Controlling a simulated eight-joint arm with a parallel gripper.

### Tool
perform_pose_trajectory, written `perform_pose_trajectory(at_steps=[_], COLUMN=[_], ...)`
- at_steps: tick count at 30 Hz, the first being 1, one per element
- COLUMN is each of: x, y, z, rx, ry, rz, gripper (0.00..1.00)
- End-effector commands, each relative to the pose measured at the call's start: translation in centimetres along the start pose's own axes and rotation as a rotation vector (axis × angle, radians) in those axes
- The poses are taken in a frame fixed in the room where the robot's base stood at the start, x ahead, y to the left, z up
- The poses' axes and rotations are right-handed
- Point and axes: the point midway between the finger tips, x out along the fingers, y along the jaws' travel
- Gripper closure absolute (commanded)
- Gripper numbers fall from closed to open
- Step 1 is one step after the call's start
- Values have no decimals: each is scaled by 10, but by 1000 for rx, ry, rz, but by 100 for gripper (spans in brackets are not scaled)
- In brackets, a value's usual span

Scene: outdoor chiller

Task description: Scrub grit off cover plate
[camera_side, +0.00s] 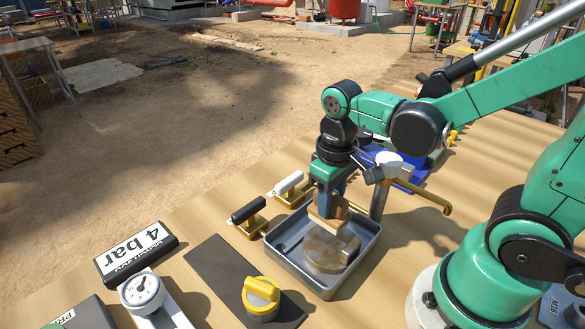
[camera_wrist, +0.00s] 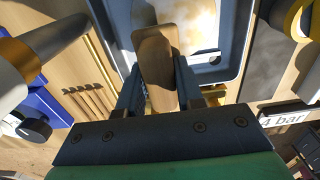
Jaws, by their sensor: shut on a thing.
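My gripper (camera_side: 327,193) is shut on a wooden-backed brush (camera_side: 329,212), pointing down over a grey metal tray (camera_side: 346,282). The brush also shows between the two fingers in the wrist view (camera_wrist: 157,62). The round cover plate (camera_side: 322,254) lies in the tray below the brush, with brown grit patches on its pale top. In the wrist view the plate (camera_wrist: 196,22) is partly hidden by the brush. I cannot tell whether the brush touches the plate.
A post with a brass spout (camera_side: 432,201) stands close behind the tray, near a blue tray (camera_side: 408,182). Black (camera_side: 248,209) and white (camera_side: 289,182) handles stand left of it. A yellow knob (camera_side: 262,290), gauge (camera_side: 141,290) and "4 bar" sign (camera_side: 137,253) sit at front left.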

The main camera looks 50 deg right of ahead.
Motion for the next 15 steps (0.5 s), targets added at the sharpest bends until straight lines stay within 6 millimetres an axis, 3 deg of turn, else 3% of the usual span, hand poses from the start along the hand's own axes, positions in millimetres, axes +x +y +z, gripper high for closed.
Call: perform_pose_trajectory(at_steps=[15], x=[-56], y=[-1], z=[0], rx=[-2], ry=[0], rz=[-3], gripper=[100])
